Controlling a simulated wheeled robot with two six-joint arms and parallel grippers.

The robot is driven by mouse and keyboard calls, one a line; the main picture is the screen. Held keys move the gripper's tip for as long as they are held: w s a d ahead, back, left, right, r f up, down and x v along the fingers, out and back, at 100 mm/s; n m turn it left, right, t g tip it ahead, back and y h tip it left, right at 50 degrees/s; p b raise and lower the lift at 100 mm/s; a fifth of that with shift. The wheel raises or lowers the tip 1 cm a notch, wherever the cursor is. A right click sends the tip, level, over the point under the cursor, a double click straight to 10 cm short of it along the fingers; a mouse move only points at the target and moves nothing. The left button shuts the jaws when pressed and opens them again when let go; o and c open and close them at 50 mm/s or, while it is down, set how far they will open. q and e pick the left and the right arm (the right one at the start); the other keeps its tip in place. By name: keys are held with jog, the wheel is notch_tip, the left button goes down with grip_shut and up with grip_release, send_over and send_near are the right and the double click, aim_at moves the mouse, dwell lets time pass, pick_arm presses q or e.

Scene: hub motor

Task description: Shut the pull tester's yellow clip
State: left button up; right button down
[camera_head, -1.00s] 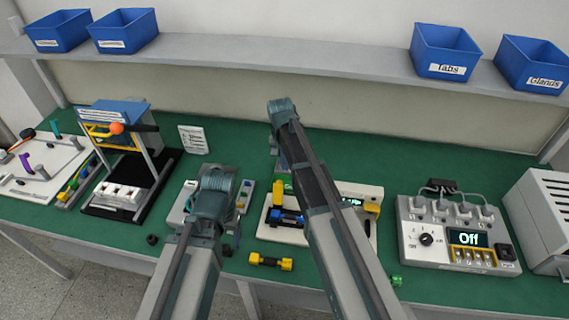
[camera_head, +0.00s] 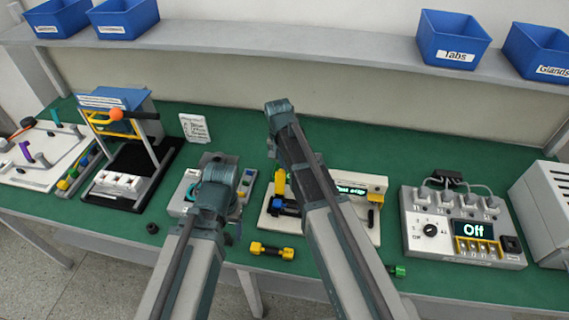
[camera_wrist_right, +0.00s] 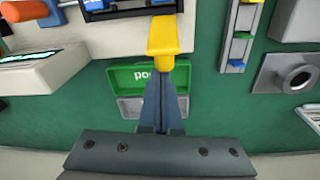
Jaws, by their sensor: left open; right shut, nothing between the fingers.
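The pull tester (camera_head: 349,187) is a cream device with a lit display, mid-bench. Its yellow clip (camera_head: 281,181) stands raised at its left side, above a blue part. In the right wrist view the clip (camera_wrist_right: 163,38) points down toward my fingertips. My right gripper (camera_wrist_right: 161,78) is shut and empty, its tips at the clip's end; I cannot tell if they touch. In the head view my right wrist and arm partly hide the tester. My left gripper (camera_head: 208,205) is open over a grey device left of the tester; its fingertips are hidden.
A yellow-and-black piece (camera_head: 272,250) lies in front of the tester. A control box (camera_head: 463,228) reading Off stands right. A press with an orange knob (camera_head: 116,115) stands left. A green labelled tray (camera_wrist_right: 148,75) lies beneath my right fingers. Blue bins sit on the shelf above.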

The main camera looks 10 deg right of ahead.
jog(key=shift+s+a+r, duration=0.1)
jog(key=shift+s+r, duration=0.1)
jog(key=shift+s, duration=0.1)
